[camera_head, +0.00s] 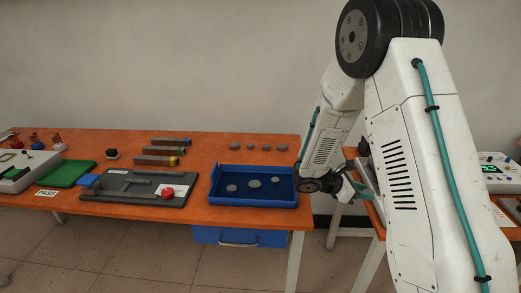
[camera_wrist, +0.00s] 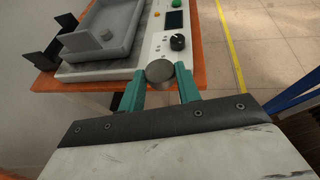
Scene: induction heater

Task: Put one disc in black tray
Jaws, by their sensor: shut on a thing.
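My gripper (camera_wrist: 161,80) is shut on a round grey disc (camera_wrist: 159,71), held between its teal fingertips. In the wrist view the disc is in front of a white device with a dark grey tray (camera_wrist: 124,49) on it; the gap between disc and tray is hard to judge. In the head view my gripper (camera_head: 357,191) is at the right table, partly hidden by my arm. A blue tray (camera_head: 262,200) on the left table holds three discs, one being this disc (camera_head: 254,183).
Several more discs (camera_head: 251,146) lie behind the blue tray. A dark board (camera_head: 120,187) with a red knob and several bars (camera_head: 160,150) are left of it. The white device (camera_wrist: 150,50) has a black knob (camera_wrist: 178,42) and buttons.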

